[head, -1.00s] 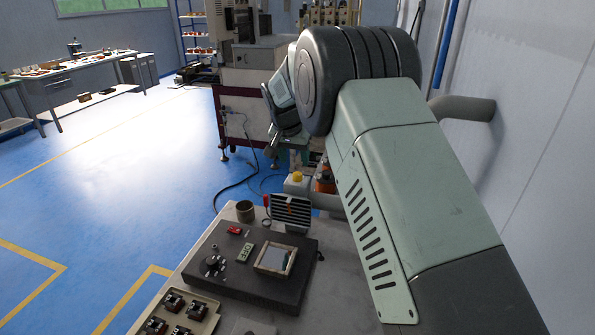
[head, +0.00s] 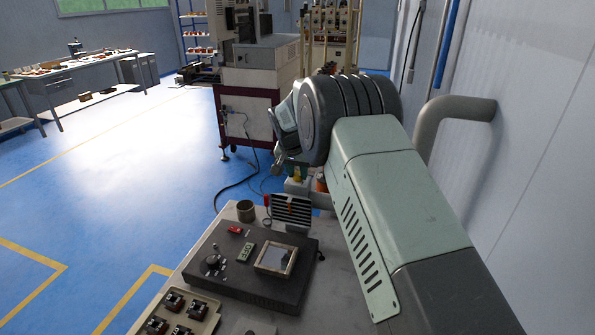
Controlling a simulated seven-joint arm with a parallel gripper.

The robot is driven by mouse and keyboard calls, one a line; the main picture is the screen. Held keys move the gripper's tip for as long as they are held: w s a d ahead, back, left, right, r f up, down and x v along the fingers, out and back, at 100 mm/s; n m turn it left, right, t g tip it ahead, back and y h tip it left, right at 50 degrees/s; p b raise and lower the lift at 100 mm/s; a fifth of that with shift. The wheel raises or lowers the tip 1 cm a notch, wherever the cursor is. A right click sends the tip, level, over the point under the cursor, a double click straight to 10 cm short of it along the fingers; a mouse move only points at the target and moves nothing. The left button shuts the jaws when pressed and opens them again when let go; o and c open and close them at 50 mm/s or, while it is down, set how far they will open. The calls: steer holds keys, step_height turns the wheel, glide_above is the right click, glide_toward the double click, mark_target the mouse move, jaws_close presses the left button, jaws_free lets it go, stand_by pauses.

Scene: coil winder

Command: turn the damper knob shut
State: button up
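My arm reaches forward along the right side of the bench. My gripper (head: 279,158) shows only in part, small and dark, left of the arm's rounded joint and beyond the bench's far end. Its fingers are too small and overlapped to tell whether they are open. A thick grey duct (head: 428,120) comes out of the right wall and bends down behind my arm. I cannot make out a damper knob on it; my arm hides the lower part. A yellow-capped container (head: 297,181) and an orange object (head: 321,185) stand below the gripper, partly hidden.
A large machine (head: 246,100) stands behind. Blue floor is clear at left.

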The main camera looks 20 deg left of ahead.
steer(key=c, duration=0.4)
steer(key=shift+o, duration=0.2)
steer(key=n, duration=0.1)
steer(key=n+y, duration=0.1)
steer(key=n, duration=0.1)
steer(key=shift+d+n, duration=0.2)
steer(key=shift+n, duration=0.1)
steer(key=n+g+y, duration=0.1)
steer(key=n+y, duration=0.1)
steer(key=n, duration=0.2)
steer(key=shift+w+n, duration=0.1)
steer(key=shift+n, duration=0.2)
steer(key=n+g, duration=0.1)
steer(key=n, duration=0.1)
steer(key=n+y, duration=0.1)
steer(key=n, duration=0.2)
steer(key=shift+w+d+g, duration=0.1)
steer(key=shift+g, duration=0.3)
steer(key=shift+w+n+g, duration=0.1)
steer(key=shift+n+g, duration=0.8)
steer(key=shift+n, duration=1.5)
